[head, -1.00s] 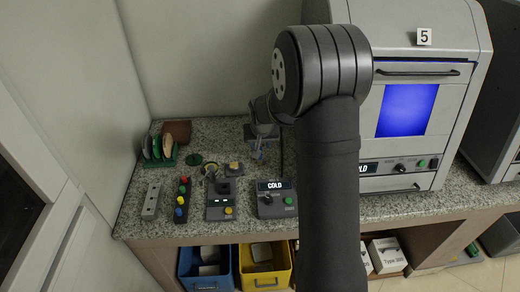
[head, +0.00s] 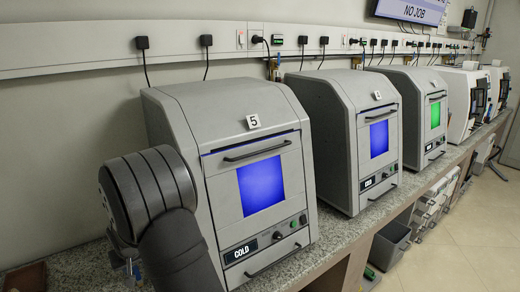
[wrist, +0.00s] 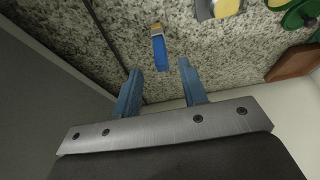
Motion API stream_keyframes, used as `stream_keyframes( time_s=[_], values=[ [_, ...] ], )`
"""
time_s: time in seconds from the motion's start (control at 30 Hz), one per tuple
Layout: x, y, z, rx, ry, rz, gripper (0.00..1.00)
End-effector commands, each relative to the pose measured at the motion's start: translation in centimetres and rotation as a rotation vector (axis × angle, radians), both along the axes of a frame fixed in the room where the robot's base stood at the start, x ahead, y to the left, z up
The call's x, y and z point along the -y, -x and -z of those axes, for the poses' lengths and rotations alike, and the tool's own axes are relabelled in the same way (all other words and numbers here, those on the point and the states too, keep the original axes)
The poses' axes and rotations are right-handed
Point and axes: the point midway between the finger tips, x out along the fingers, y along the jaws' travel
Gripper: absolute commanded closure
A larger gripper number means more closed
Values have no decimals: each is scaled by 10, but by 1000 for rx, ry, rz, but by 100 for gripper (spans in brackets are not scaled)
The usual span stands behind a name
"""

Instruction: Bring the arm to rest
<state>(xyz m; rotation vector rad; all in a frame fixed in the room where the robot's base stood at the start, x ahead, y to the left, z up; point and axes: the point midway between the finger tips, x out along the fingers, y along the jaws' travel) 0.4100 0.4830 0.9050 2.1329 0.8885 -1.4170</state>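My gripper (wrist: 160,82) shows in the wrist view with its two blue fingers apart and nothing between them. Beyond the fingertips, a small blue item with a tan end (wrist: 159,50) lies over the speckled counter (wrist: 100,35); I cannot tell what it is. In the head view my arm stands at the lower left, in front of the machine numbered 5 (head: 165,120). The gripper is mostly hidden behind the arm there, with only a little blue showing.
Machine 5 has a blue-lit window and a COLD display (head: 241,251). More machines (head: 335,100) stand along the counter to the right, one with a green window (head: 435,114). A grey bin (head: 390,243) is on the floor. A brown tray (wrist: 293,62) is near the wall.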

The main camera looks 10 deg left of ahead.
Motion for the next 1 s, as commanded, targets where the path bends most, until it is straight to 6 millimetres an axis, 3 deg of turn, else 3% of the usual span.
stream_keyframes(
  time_s=[0.53,0.7,1.0],
  values=[
    [-22,-22,79,-1,0,0,61],
    [-23,-23,62,1,-2,0,61],
    [-22,-22,56,1,-1,0,61]
  ],
)
